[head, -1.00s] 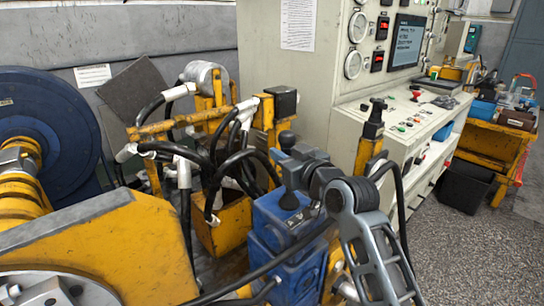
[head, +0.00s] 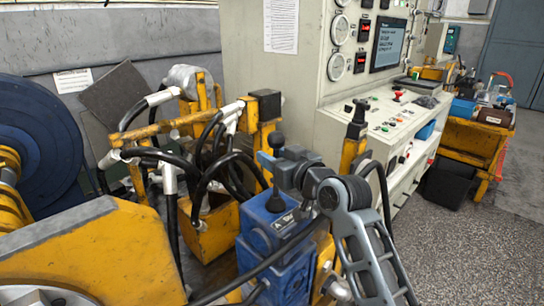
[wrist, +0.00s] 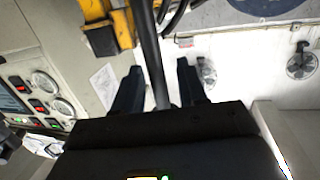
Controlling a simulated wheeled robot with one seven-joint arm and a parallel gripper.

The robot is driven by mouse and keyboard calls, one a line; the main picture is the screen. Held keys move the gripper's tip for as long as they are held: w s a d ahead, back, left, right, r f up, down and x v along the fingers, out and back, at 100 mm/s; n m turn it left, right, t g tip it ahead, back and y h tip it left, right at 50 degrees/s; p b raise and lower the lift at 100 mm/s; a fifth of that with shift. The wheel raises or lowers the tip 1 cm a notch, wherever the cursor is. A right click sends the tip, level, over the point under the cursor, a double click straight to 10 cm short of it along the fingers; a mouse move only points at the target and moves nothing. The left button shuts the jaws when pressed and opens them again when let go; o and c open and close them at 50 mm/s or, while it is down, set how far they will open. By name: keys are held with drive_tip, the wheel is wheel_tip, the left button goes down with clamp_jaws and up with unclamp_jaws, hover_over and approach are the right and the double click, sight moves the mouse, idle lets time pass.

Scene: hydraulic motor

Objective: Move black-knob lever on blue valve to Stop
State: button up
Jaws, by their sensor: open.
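The blue valve (head: 257,232) stands upright in the lower middle of the head view. Its lever with a black knob (head: 276,140) rises from the top and looks near upright. My gripper (head: 268,161) is at the lever just below the knob, coming in from the right. In the wrist view my gripper (wrist: 158,88) is open, with one dark finger on each side of a dark rod, which appears to be the lever (wrist: 151,50). Clear gaps show between rod and fingers. The lever's knob end is hidden behind the gripper body there. Stop markings are not readable.
Black hoses (head: 225,165) and a yellow frame (head: 160,130) stand close behind and left of the valve. A grey control cabinet (head: 270,70) with gauges is behind. A yellow post with a black top (head: 355,125) stands to the right. Open floor (head: 470,240) lies at right.

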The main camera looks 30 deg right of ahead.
drive_tip(key=s+b, duration=0.1)
drive_tip(key=s, duration=0.6)
drive_tip(key=shift+d+r, duration=0.25)
drive_tip(key=shift+d, duration=0.15)
drive_tip(key=shift+w, duration=0.1)
drive_tip(key=s+a+f+m+g+h, duration=0.1)
drive_tip(key=s+a+f+m, duration=0.1)
drive_tip(key=s+f, duration=0.75)
drive_tip(key=s+a+f+m+h, duration=0.1)
drive_tip(key=s+a+f+h, duration=0.15)
drive_tip(key=s+f, duration=0.65)
drive_tip(key=s+r, duration=0.3)
drive_tip(key=s, duration=1)
drive_tip(key=s+a+r+n+g+y, duration=0.1)
drive_tip(key=s+r, duration=0.2)
drive_tip(key=s, duration=1)
drive_tip(key=shift+s+a+r+n, duration=0.2)
drive_tip(key=shift+s+a+n, duration=0.05)
drive_tip(key=shift+s+n, duration=0.1)
drive_tip(key=shift+a+y, duration=0.1)
drive_tip(key=shift+y, duration=0.15)
